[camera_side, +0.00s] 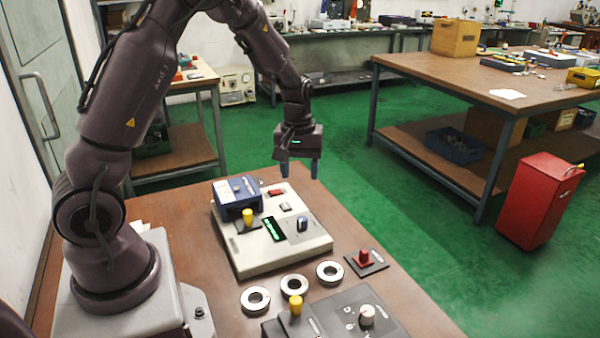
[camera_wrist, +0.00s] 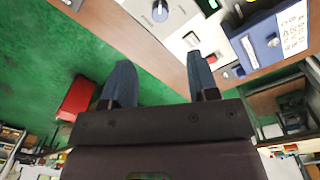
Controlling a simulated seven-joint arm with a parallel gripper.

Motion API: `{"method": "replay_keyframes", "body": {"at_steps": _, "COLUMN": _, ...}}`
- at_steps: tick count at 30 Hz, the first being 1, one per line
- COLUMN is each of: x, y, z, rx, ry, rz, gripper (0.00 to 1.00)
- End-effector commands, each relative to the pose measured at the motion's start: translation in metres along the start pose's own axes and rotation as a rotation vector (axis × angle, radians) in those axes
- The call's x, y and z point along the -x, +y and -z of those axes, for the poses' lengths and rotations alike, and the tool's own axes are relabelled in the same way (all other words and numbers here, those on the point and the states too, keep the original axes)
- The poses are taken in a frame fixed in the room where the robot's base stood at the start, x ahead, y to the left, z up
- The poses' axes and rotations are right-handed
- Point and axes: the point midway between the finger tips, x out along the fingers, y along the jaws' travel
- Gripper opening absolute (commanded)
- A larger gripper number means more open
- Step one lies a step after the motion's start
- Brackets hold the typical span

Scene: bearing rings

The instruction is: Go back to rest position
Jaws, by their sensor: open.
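My gripper (camera_side: 300,170) hangs in the air above the far right edge of the brown table, fingers pointing down. In the wrist view its two blue fingers (camera_wrist: 161,84) stand apart with nothing between them. Three silver bearing rings lie flat on the table in front of the white device: a left ring (camera_side: 256,299), a middle ring (camera_side: 294,285) and a right ring (camera_side: 329,272). They are apart from each other and well away from my gripper. No ring shows in the wrist view.
The white device (camera_side: 255,262) carries a blue box (camera_side: 236,195) and a yellow knob. A dark panel with a dial (camera_side: 367,315) stands at the front, and a small red-button plate (camera_side: 365,260) at the right. A red cabinet (camera_side: 540,200) stands beyond on the floor.

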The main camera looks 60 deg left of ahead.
Motion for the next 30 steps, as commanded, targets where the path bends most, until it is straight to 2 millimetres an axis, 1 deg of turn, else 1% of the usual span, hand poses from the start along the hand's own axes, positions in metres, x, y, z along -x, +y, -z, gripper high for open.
{"method": "replay_keyframes", "body": {"at_steps": 5, "x": 0.000, "y": -0.001, "z": -0.001, "rx": -0.030, "ry": -0.005, "rz": 0.004, "gripper": 0.54}}
{"method": "replay_keyframes", "body": {"at_steps": 7, "x": -0.006, "y": -0.009, "z": -0.013, "rx": -0.087, "ry": -0.042, "rz": 0.035, "gripper": 0.54}}
{"method": "replay_keyframes", "body": {"at_steps": 8, "x": -0.004, "y": -0.012, "z": -0.021, "rx": -0.123, "ry": -0.055, "rz": 0.037, "gripper": 0.54}}
{"method": "replay_keyframes", "body": {"at_steps": 11, "x": 0.017, "y": -0.012, "z": -0.045, "rx": -0.234, "ry": -0.065, "rz": 0.020, "gripper": 0.54}}
{"method": "replay_keyframes", "body": {"at_steps": 14, "x": 0.044, "y": -0.011, "z": -0.072, "rx": -0.356, "ry": -0.053, "rz": -0.010, "gripper": 0.54}}
{"method": "replay_keyframes", "body": {"at_steps": 17, "x": 0.072, "y": -0.012, "z": -0.101, "rx": -0.486, "ry": -0.021, "rz": -0.043, "gripper": 0.54}}
{"method": "replay_keyframes", "body": {"at_steps": 21, "x": 0.108, "y": -0.020, "z": -0.141, "rx": -0.666, "ry": 0.055, "rz": -0.084, "gripper": 0.54}}
{"method": "replay_keyframes", "body": {"at_steps": 24, "x": 0.130, "y": -0.029, "z": -0.168, "rx": -0.782, "ry": 0.129, "rz": -0.107, "gripper": 0.54}}
{"method": "replay_keyframes", "body": {"at_steps": 27, "x": 0.147, "y": -0.039, "z": -0.191, "rx": -0.875, "ry": 0.213, "rz": -0.128, "gripper": 0.54}}
{"method": "replay_keyframes", "body": {"at_steps": 30, "x": 0.160, "y": -0.047, "z": -0.207, "rx": -0.936, "ry": 0.296, "rz": -0.149, "gripper": 0.54}}
